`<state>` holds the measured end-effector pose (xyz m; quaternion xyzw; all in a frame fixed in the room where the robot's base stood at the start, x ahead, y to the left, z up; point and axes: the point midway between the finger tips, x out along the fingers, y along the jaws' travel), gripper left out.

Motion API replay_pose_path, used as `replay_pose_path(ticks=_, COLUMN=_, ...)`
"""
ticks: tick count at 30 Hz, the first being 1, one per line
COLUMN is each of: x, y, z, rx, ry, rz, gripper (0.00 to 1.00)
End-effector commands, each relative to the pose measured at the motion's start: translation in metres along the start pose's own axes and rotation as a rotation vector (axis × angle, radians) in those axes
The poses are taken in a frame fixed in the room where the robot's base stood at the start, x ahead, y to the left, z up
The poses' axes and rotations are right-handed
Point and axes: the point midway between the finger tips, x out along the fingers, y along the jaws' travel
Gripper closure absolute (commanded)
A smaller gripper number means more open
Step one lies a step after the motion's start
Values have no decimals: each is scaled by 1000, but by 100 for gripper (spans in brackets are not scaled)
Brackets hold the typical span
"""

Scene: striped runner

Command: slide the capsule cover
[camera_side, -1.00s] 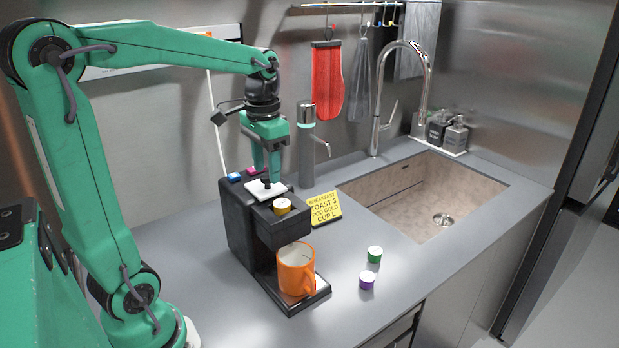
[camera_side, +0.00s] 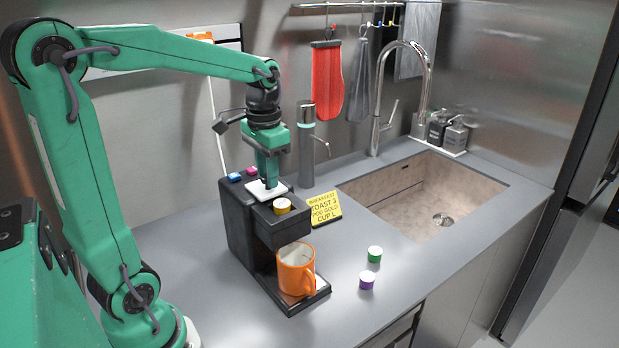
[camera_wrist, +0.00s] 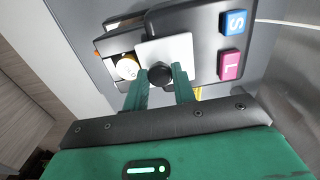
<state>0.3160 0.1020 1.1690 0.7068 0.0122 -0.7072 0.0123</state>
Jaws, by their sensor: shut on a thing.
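The capsule cover (camera_side: 257,192) is a small white plate with a dark round knob (camera_wrist: 160,74), on top of the black coffee machine (camera_side: 238,222). My gripper (camera_side: 268,184) points down at the cover and is shut on the knob, with a finger on either side of it in the wrist view. A gold capsule (camera_side: 282,206) sits at the front of the machine's top, just ahead of the cover. It also shows beside the cover in the wrist view (camera_wrist: 127,68), with its pale lid uncovered. In the side view the fingers hide the knob.
Blue (camera_wrist: 234,23) and pink (camera_wrist: 230,65) buttons marked S and L sit behind the cover. An orange mug (camera_side: 292,270) stands under the spout. A yellow note (camera_side: 325,208), green capsule (camera_side: 375,254) and purple capsule (camera_side: 367,281) are to the right. The front counter is clear.

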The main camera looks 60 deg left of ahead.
Motion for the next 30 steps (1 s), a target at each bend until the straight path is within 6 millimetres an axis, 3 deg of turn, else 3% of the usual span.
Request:
replay_pose_path(ticks=15, x=-1, y=58, z=-1, rx=4, ry=4, rz=0, gripper=100)
replay_pose_path(ticks=27, x=-1, y=64, z=-1, rx=4, ry=5, rz=-1, gripper=100)
replay_pose_path(ticks=28, x=-1, y=64, z=-1, rx=4, ry=5, rz=-1, gripper=72)
replay_pose_path(ticks=30, x=-1, y=64, z=-1, rx=4, ry=5, rz=-1, gripper=58)
